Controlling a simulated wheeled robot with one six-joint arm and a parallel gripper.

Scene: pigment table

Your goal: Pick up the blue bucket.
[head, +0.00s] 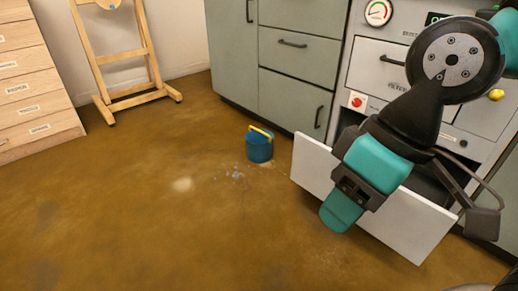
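The blue bucket (259,148) stands upright on the brown floor in front of the grey cabinets. Its yellow handle (262,132) is raised over the top. My gripper (340,215) is at the right, well apart from the bucket and nearer the camera. It points down and to the left, in front of a white panel. Its fingers appear as a single teal shape from this side, so I cannot tell whether they are open or shut. Nothing shows held in it.
Grey cabinets (298,58) stand behind the bucket. A low white panel (316,167) juts out by the machine with a gauge (378,12). A wooden easel (126,57) and labelled drawers (32,80) stand at left. The floor (130,205) left and front is clear, with pale spills by the bucket.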

